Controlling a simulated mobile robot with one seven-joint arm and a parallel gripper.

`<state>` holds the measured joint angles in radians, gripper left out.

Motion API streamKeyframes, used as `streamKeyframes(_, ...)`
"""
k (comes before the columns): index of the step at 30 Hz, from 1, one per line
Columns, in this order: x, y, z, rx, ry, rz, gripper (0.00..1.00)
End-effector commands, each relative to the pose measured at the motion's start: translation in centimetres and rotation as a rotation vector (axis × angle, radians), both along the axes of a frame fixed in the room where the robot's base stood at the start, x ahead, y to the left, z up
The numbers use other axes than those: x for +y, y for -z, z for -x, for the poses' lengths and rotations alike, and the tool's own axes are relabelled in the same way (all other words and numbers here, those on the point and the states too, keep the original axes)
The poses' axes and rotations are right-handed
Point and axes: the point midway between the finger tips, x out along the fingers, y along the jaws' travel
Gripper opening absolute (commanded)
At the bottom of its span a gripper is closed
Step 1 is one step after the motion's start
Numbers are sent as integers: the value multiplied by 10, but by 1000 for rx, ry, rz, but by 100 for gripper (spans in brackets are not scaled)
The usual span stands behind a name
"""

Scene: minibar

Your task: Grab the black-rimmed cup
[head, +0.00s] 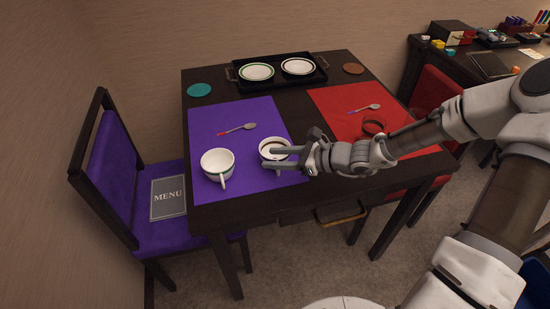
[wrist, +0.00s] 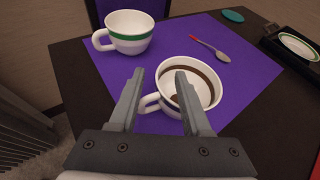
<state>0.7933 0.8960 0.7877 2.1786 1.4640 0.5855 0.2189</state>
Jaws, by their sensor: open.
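The black-rimmed cup (head: 268,143) is white and stands upright on the purple mat, beside my gripper in the head view. In the wrist view the cup (wrist: 207,78) shows a dark brown band inside its rim. Its handle (wrist: 150,104) shows between my fingers. My gripper (head: 291,142) is open and empty at the cup's right side in the head view. In the wrist view my gripper (wrist: 160,74) has its right finger overlapping the cup and hiding part of its near wall. I cannot tell whether the finger touches it.
A green-banded white cup (wrist: 131,36) stands close by on the purple mat (head: 207,125). Spoons lie on both mats. A black tray (head: 277,82) with two plates is at the back. A brown ring-shaped object (head: 374,123) sits on the red mat (head: 335,98), near my arm.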

Motion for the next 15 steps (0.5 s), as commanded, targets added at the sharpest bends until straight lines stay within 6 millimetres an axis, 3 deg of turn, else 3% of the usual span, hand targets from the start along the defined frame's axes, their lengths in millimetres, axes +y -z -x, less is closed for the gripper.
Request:
streamKeyframes(8,4,1,-2,-1,0,0,48)
streamKeyframes(15,4,1,-2,-1,0,0,8)
